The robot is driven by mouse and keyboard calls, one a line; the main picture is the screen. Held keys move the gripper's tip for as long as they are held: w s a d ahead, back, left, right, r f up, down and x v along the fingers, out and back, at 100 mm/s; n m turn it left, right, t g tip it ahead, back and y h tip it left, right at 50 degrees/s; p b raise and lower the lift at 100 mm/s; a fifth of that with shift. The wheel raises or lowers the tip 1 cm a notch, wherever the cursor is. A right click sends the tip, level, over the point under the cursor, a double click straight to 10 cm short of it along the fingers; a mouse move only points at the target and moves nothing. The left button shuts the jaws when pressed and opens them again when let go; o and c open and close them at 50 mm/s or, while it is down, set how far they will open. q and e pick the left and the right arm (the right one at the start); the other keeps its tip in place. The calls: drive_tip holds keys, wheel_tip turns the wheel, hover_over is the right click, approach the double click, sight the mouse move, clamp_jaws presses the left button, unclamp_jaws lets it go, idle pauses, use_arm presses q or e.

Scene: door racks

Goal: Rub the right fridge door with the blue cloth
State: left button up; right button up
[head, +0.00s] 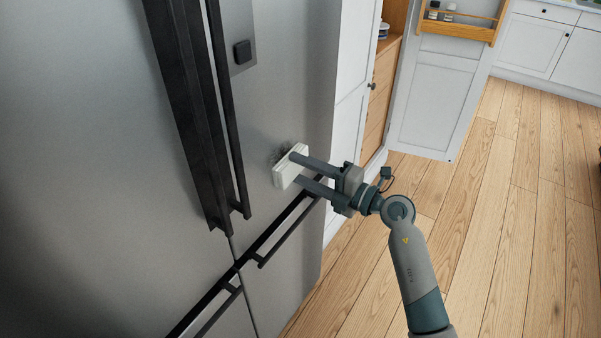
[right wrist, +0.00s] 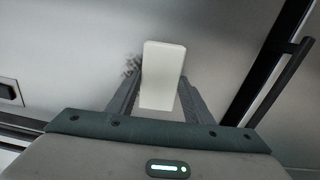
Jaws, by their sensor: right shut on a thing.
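The right fridge door (head: 288,85) is brushed grey metal and also fills the background of the right wrist view (right wrist: 222,45). My right gripper (head: 295,169) is shut on a white block (head: 288,170), which also shows between the fingers in the right wrist view (right wrist: 163,72). The block is at the door's lower part and appears to touch its surface. A dark speckled smudge (head: 280,153) shows on the door beside the block; it also shows left of the block in the right wrist view (right wrist: 131,66). No blue cloth is visible. My left gripper is out of view.
Long dark vertical handles (head: 190,110) stand out left of the block. A dark horizontal drawer handle (head: 285,230) runs just below. White cabinets (head: 352,120) stand to the right, with an open cabinet door (head: 435,100) beyond. The wooden floor (head: 480,220) is clear.

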drive_tip(key=shift+w+d, duration=0.75)
drive_tip(key=shift+w, duration=0.2)
drive_tip(key=shift+w, duration=0.1)
drive_tip(key=w+d, duration=0.2)
drive_tip(key=shift+w, duration=0.3)
drive_tip(key=shift+a, duration=0.1)
idle(0.3)
